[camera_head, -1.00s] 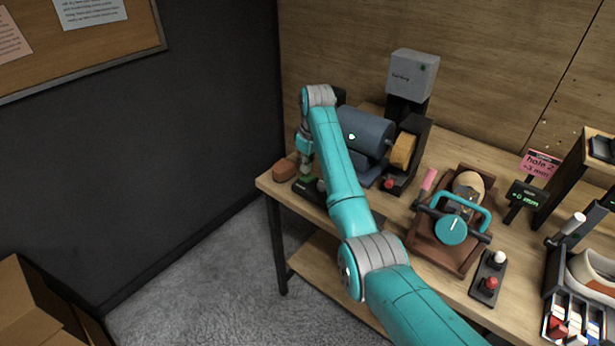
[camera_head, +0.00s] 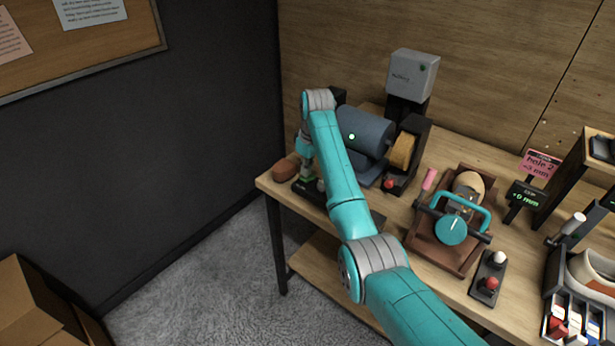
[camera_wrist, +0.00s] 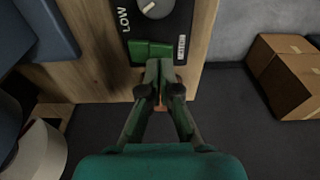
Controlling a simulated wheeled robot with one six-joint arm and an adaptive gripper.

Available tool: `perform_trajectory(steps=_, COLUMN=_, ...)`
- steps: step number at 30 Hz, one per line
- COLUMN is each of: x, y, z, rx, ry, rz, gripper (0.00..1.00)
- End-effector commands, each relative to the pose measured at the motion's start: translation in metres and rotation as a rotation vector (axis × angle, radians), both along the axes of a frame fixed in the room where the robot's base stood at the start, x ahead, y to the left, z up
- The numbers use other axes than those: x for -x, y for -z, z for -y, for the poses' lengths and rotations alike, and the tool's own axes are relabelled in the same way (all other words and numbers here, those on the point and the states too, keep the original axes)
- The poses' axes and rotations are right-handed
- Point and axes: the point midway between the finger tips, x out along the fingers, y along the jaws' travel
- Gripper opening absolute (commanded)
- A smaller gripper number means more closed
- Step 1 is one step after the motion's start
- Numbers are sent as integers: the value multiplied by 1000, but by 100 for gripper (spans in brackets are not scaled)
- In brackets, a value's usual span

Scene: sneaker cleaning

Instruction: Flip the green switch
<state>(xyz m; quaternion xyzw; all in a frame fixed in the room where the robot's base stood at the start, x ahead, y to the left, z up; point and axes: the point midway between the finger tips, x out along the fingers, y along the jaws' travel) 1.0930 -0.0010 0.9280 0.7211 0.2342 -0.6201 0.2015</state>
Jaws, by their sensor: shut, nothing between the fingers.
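The green switch (camera_wrist: 150,50) sits on a black control panel (camera_wrist: 182,14) with a grey knob (camera_wrist: 153,8) and a "LOW" label in the wrist view. My gripper (camera_wrist: 162,72) is shut and empty, its fingertips at the switch's near edge, covering part of it. I cannot tell whether they press on it. In the head view the switch (camera_head: 308,179) shows as a small green patch at the table's left front, just below my gripper (camera_head: 305,172). The grey-blue motor (camera_head: 366,128) behind it has a bright green dot on its casing.
A reddish-brown block (camera_head: 285,168) lies left of the panel. Cardboard boxes (camera_wrist: 287,72) stand on the floor.

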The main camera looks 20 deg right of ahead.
Motion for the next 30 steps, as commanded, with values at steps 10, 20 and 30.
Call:
perform_trajectory(steps=10, x=0, y=5, z=0, rx=1, ry=0, rz=-1, gripper=0)
perform_trajectory(steps=20, x=0, y=9, z=0, rx=0, ry=0, rz=-1, gripper=0)
perform_trajectory(steps=30, x=0, y=13, z=0, rx=1, ry=0, rz=-1, gripper=0)
